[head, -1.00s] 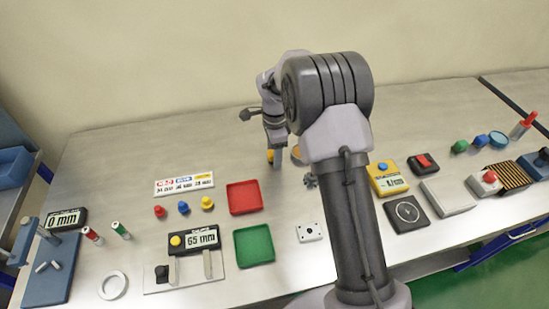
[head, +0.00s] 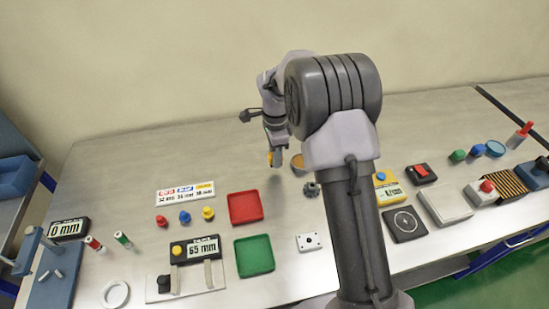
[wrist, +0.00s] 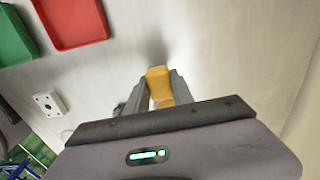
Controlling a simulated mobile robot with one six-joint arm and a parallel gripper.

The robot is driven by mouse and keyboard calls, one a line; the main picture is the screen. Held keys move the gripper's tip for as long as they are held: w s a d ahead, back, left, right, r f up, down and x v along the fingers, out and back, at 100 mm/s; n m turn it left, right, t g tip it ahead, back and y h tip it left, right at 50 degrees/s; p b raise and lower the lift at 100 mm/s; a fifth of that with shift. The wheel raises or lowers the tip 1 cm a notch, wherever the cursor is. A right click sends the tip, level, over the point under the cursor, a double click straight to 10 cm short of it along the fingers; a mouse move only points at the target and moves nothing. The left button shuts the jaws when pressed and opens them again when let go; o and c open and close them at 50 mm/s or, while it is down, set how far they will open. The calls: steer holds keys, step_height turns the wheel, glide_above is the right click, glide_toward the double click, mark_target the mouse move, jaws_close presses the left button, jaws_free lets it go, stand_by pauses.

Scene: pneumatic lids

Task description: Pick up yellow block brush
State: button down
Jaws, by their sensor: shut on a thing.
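The yellow block brush (wrist: 159,84) is held between the two fingers of my gripper (wrist: 160,95) in the wrist view. Its yellow-orange body sticks out past the fingertips. In the head view, my gripper (head: 275,153) hangs over the back middle of the table, with the yellow brush (head: 273,158) partly hidden by the fingers. A soft shadow on the table apart from the brush shows that it is clear of the surface.
A red tray (head: 245,207) and a green tray (head: 254,255) lie front-left of my gripper. A round orange-topped dish (head: 298,163) and a dark knob (head: 311,190) stand to its right. The table left of my gripper, behind the trays, is bare.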

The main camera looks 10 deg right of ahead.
steer(key=s+d, duration=0.1)
steer(key=s, duration=0.4)
steer(key=s+d, duration=0.1)
steer(key=s, duration=0.4)
steer(key=s+d+r+p, duration=0.1)
steer(key=s, duration=0.4)
steer(key=shift+s+d+r, duration=0.1)
steer(key=shift+s+d, duration=0.05)
steer(key=c, duration=1.6)
jaws_free()
steer(key=shift+c, duration=0.2)
jaws_close()
